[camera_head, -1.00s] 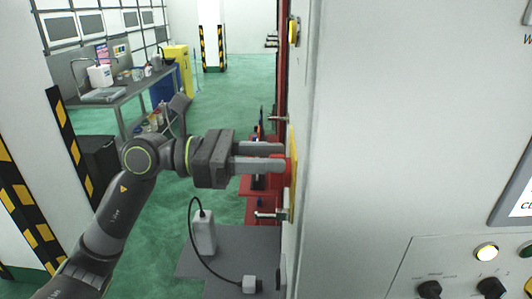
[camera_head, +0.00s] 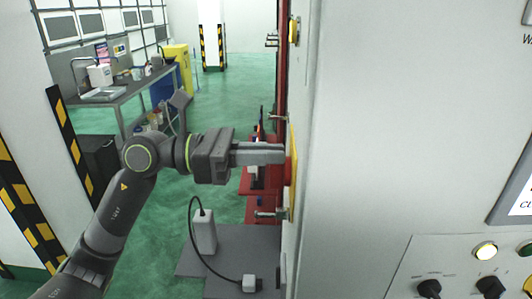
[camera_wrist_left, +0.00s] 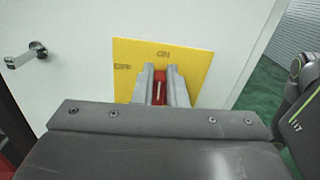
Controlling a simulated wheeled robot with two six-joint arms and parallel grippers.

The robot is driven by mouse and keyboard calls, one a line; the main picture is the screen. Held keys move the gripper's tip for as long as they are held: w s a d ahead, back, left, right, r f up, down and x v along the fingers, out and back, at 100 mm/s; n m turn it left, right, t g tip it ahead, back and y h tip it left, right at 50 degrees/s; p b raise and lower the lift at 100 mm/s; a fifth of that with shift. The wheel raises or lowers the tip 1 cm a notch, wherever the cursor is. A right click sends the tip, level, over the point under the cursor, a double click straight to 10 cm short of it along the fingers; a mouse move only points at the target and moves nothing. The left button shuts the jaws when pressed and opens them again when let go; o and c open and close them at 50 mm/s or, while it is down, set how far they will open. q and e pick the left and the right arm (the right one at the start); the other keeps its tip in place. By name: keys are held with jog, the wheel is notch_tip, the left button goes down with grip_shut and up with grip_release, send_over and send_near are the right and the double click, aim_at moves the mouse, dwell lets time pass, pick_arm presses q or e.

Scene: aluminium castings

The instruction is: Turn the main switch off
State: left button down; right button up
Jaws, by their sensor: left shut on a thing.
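The main switch has a red handle (camera_wrist_left: 159,91) with a white line on it, on a yellow plate (camera_wrist_left: 205,62) marked ON at the top and OFF at the left in the left wrist view. The white line points up toward ON. My left gripper (camera_head: 282,153) reaches to the yellow plate (camera_head: 292,180) on the cabinet side in the head view. Its fingers (camera_wrist_left: 161,76) are shut on the red handle, one on each side. The handle is hidden by the fingers in the head view. My right gripper is not in view.
A metal door handle (camera_wrist_left: 28,55) sticks out left of the plate in the left wrist view. The large pale cabinet (camera_head: 375,120) fills the right of the head view. A grey bench (camera_head: 110,99) and a striped pillar (camera_head: 65,140) stand at the left.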

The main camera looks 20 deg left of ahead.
pick_arm(q)
jog(key=n, duration=0.1)
jog(key=f+n, duration=0.1)
jog(key=n, duration=0.1)
jog(key=shift+w+a, duration=0.1)
jog(key=shift+w, duration=0.2)
jog(key=n, duration=0.1)
jog(key=n+p, duration=0.1)
jog(key=shift+w+a+n, duration=0.1)
jog(key=shift+w+n, duration=0.2)
jog(key=shift+n, duration=0.1)
jog(key=n, duration=0.2)
jog(key=n+p, duration=0.1)
jog(key=shift+w+f, duration=0.3)
jog(key=shift+w, duration=0.05)
jog(key=shift+w+a+f+n+p, duration=0.15)
jog(key=shift+n+p, duration=0.15)
jog(key=shift+n, duration=0.25)
jog(key=shift+d+f+n+p, duration=0.15)
jog(key=shift+n+p, duration=0.1)
jog(key=shift+n, duration=0.3)
jog(key=shift+a, duration=0.1)
